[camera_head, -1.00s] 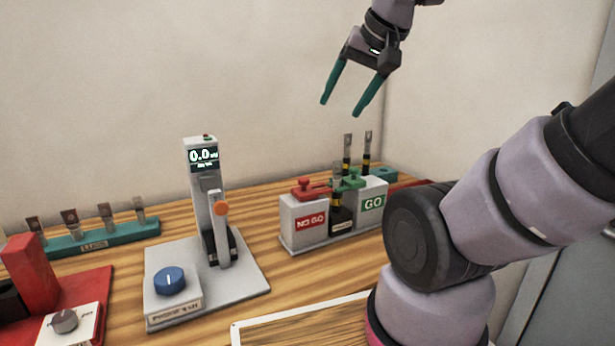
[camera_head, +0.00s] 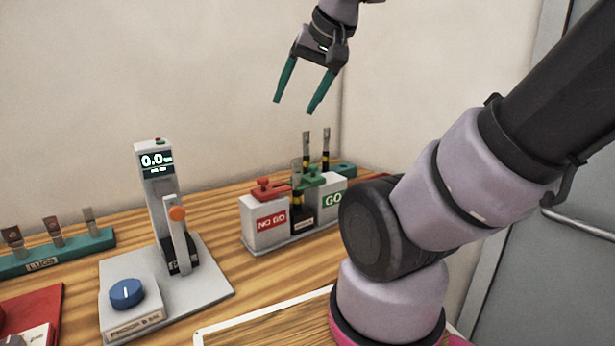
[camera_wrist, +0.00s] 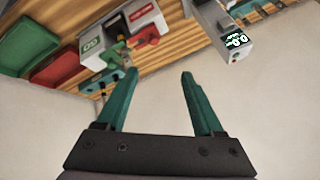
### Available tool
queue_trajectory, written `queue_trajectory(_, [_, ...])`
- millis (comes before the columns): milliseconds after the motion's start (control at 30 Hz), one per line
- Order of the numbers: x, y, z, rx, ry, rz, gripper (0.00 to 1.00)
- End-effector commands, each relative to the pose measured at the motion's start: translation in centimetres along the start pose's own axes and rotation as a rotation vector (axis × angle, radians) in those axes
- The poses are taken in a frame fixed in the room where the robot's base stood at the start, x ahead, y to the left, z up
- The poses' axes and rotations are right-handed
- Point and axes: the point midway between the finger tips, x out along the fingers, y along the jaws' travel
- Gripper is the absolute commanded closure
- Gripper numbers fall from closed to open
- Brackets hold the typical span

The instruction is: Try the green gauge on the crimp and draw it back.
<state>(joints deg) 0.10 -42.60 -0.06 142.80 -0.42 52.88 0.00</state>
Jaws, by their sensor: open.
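The green gauge (camera_head: 310,177) sits on the white GO block (camera_head: 332,197). The red gauge (camera_head: 272,190) sits on the NO GO block (camera_head: 265,222) to its left. Between the blocks stands an upright metal lug with a dark base, likely the crimp (camera_head: 297,180). The green gauge appears close beside it; I cannot tell whether they touch. My gripper (camera_head: 296,106) is open and empty, high above the blocks with its teal fingers pointing down. In the wrist view my gripper (camera_wrist: 158,74) has nothing between its fingers, and the GO block (camera_wrist: 92,46) lies to their upper left.
A grey tester with a display (camera_head: 157,161) and blue knob (camera_head: 126,293) stands left of the blocks. A teal lug rack (camera_head: 80,248) is at the far left. Two more lugs (camera_head: 326,145) stand behind the blocks. Green (camera_wrist: 62,68) and red trays (camera_wrist: 28,46) show in the wrist view.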

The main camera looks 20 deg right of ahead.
Motion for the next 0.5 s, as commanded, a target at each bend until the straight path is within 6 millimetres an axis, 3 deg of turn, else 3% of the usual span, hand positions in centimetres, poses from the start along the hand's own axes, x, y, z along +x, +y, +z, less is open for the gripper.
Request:
queue_trajectory(167, [1.5,0.4,-2.6,0.027,-0.060,0.065,0.31])
queue_trajectory(267, [3.3,1.1,-5.3,0.054,-0.120,0.129,0.31])
queue_trajectory(500, [9.3,4.3,-11.6,0.129,-0.276,0.281,0.31])
